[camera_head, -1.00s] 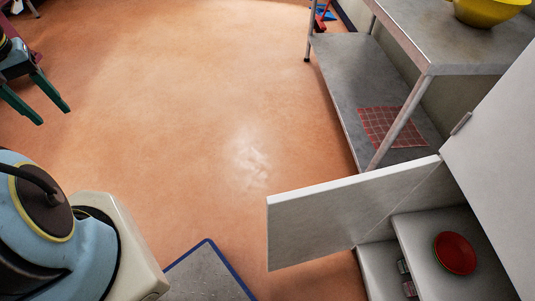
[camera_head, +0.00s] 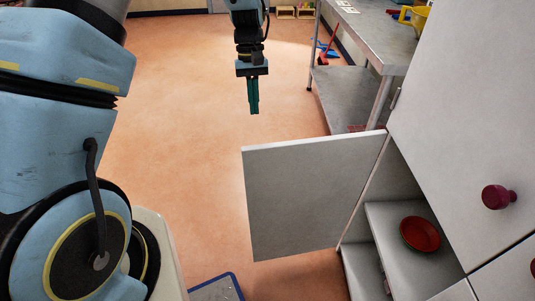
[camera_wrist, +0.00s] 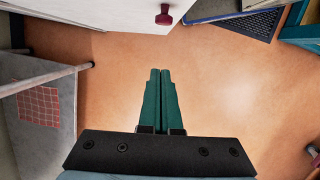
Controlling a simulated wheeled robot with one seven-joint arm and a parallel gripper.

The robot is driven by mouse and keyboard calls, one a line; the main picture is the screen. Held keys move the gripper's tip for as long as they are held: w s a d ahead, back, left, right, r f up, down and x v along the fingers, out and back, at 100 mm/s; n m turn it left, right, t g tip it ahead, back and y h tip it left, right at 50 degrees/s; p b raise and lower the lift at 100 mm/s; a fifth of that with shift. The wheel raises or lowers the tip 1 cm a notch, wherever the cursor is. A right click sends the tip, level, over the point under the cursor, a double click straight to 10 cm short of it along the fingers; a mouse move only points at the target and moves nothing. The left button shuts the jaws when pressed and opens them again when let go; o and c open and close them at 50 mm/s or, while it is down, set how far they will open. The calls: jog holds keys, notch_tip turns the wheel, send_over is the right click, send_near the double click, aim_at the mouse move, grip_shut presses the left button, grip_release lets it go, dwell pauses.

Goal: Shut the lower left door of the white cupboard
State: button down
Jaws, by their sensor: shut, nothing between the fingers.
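The lower left door (camera_head: 300,200) of the white cupboard (camera_head: 455,110) stands open, swung out over the floor. In the wrist view, a white door face (camera_wrist: 110,12) with a dark red knob (camera_wrist: 163,15) shows at the top edge. My gripper (camera_head: 253,112) is shut and empty, pointing down, beyond the door in the head view. In the wrist view its green fingers (camera_wrist: 160,72) are together, with floor between their tips and the door face; I see no contact. Inside the cupboard, a red bowl (camera_head: 420,234) sits on a shelf (camera_head: 385,222).
A metal table (camera_head: 360,30) with a lower shelf stands beyond the cupboard; its red checked cloth (camera_wrist: 38,107) shows in the wrist view. A dark mat (camera_wrist: 250,22) lies at the wrist view's upper right. The orange floor (camera_head: 180,150) around my gripper is clear.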

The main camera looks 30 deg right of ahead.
aim_at(258, 145)
jog(key=s+a+f+p, duration=0.1)
jog(key=s+f+p, duration=0.2)
jog(key=s+f, duration=0.3)
jog(key=shift+a+f, duration=0.4)
jog(key=shift+f, duration=1.3)
jog(key=shift+s, duration=0.1)
